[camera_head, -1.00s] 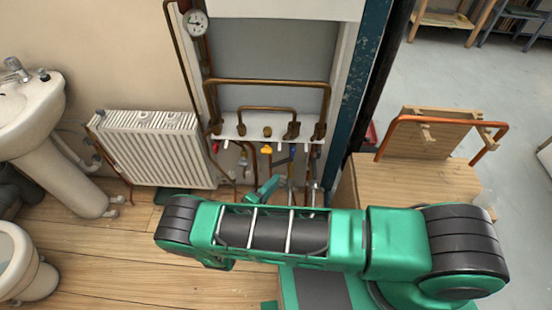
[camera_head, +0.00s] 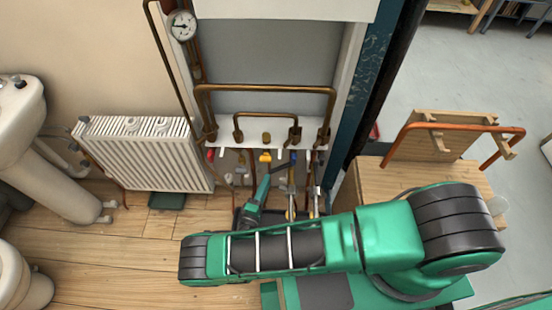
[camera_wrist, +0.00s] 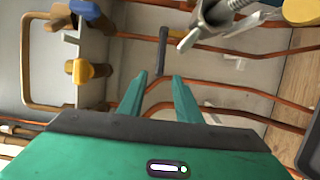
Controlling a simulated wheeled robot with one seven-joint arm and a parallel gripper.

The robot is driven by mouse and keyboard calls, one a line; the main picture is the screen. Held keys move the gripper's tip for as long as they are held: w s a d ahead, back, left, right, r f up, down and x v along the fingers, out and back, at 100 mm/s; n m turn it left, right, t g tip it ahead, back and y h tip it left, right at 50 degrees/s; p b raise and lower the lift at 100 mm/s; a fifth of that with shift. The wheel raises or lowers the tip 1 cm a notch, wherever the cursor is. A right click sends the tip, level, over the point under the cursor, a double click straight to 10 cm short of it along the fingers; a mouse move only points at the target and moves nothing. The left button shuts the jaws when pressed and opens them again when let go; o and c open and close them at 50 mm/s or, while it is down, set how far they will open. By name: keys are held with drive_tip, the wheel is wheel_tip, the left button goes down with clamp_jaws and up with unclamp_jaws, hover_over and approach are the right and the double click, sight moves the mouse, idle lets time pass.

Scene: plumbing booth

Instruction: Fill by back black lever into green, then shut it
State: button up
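A black lever (camera_wrist: 162,50) stands near the picture's centre in the wrist view, its lower end close to the gap between my fingertips. It looks like the dark lever (camera_head: 281,166) below the pipe shelf in the head view. My gripper (camera_wrist: 159,78) is open, with its two green fingers apart and nothing clearly held; one finger also shows in the head view (camera_head: 262,188). I cannot tell whether the lever lies between the fingers or beyond them. The round pressure gauge (camera_head: 182,25) hangs at the upper left; its needle and green band are too small to read.
A yellow handle (camera_wrist: 82,70) and a blue handle (camera_wrist: 85,9) are left of the fingers. A metal valve (camera_wrist: 210,25) and copper pipes are close on the right. A red handle (camera_head: 211,154), radiator (camera_head: 140,150) and wooden box (camera_head: 375,190) flank the pipework.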

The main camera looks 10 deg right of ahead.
sight(282, 168)
drive_tip(key=x, duration=1.1)
drive_tip(key=shift+d, duration=0.15)
drive_tip(key=shift+s, duration=0.1)
clamp_jaws()
